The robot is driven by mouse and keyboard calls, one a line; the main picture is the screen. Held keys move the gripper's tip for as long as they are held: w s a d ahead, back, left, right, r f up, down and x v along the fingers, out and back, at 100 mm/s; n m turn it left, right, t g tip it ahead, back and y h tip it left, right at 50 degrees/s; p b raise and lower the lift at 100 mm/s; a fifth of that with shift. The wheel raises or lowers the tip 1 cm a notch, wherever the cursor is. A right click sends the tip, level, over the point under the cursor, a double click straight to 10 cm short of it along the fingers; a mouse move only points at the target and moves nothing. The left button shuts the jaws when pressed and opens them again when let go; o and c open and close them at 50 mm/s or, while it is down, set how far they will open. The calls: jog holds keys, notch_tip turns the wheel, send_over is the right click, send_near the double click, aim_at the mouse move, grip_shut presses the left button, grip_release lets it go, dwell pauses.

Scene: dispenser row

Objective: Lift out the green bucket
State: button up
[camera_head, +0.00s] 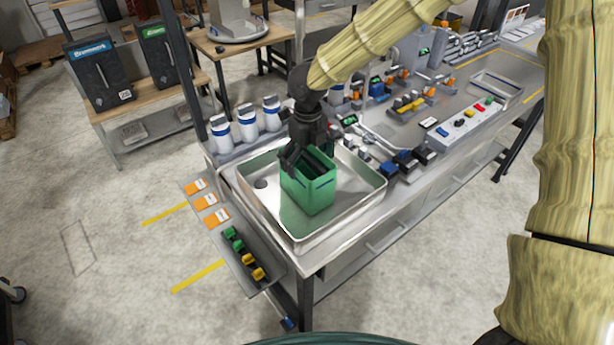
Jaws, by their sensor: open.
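The green bucket (309,190) stands upright in a shallow metal tray (358,206) at the near left end of the workbench. Its mouth faces up and its inside looks dark. My gripper (305,160) is black, open and pointing down at the bucket's far left rim. Its fingers overlap the rim in the picture. I cannot tell whether they touch the bucket or straddle its wall. My gripper hides part of the far rim.
Several white and blue bottles (247,124) stand behind the tray. A narrow side shelf (238,240) holds orange-labelled cards and green and yellow pieces. Small devices and a control box (466,124) stand to the right. The tray floor around the bucket is bare.

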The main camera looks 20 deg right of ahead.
jog(key=shift+a+f+p, duration=0.1)
jog(key=shift+f+p, duration=0.5)
jog(key=shift+f, duration=1.35)
jog(key=c, duration=1.9)
jog(key=shift+c, duration=0.2)
